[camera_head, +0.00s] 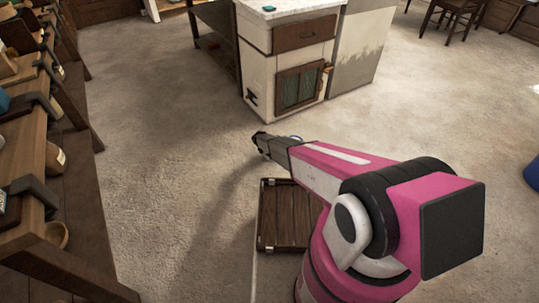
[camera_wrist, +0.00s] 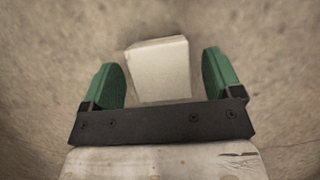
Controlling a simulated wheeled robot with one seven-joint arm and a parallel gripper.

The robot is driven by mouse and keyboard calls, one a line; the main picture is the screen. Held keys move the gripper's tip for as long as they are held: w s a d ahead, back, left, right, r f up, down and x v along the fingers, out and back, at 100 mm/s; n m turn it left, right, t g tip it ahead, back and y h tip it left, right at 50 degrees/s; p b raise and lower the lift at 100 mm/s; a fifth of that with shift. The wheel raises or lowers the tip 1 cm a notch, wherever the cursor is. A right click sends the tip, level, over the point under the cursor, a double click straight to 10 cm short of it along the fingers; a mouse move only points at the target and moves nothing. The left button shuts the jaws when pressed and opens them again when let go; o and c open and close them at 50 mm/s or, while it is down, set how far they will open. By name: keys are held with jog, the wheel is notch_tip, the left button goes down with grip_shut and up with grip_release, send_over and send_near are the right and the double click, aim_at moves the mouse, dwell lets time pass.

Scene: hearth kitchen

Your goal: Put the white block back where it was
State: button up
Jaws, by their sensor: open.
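The white block (camera_wrist: 158,68) is a plain pale block in the wrist view. It appears between the two green fingers of my gripper (camera_wrist: 160,62), with a gap on each side. The fingers are apart and do not touch it. I cannot tell how far the block is from the fingers in depth; bare floor shows behind it. In the head view my gripper (camera_head: 261,142) is stretched out over the floor in front of the kitchen island. I cannot make out the block in the head view.
A white island (camera_head: 283,68) with a drawer and a small door stands ahead, a teal item (camera_head: 269,8) on its top. Wooden shelves (camera_head: 35,150) with several items line the left side. Carpeted floor (camera_head: 165,120) between them is clear. A blue object (camera_head: 531,172) is at the right edge.

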jog(key=v, duration=0.9)
jog(key=s+d+r+m+g, duration=0.1)
jog(key=s+d+r+m, duration=0.4)
jog(key=r, duration=0.4)
jog(key=s+d+r+m+y, duration=0.1)
jog(key=s+d+r+m, duration=0.25)
jog(key=d+r, duration=0.35)
jog(key=s+d+r+m+g, duration=0.1)
jog(key=s+d+r+m, duration=0.35)
jog(key=r, duration=0.55)
jog(key=s+d+r+m+y, duration=0.1)
jog(key=s+d+r+m, duration=0.4)
jog(key=s+r, duration=0.3)
jog(key=s+d+r+m+y, duration=0.1)
jog(key=s+d+r+m, duration=0.4)
jog(key=s+r, duration=0.4)
jog(key=shift+s+r+m+g+y, duration=0.3)
jog(key=shift+s+m+y, duration=0.1)
jog(key=shift+s+m, duration=0.55)
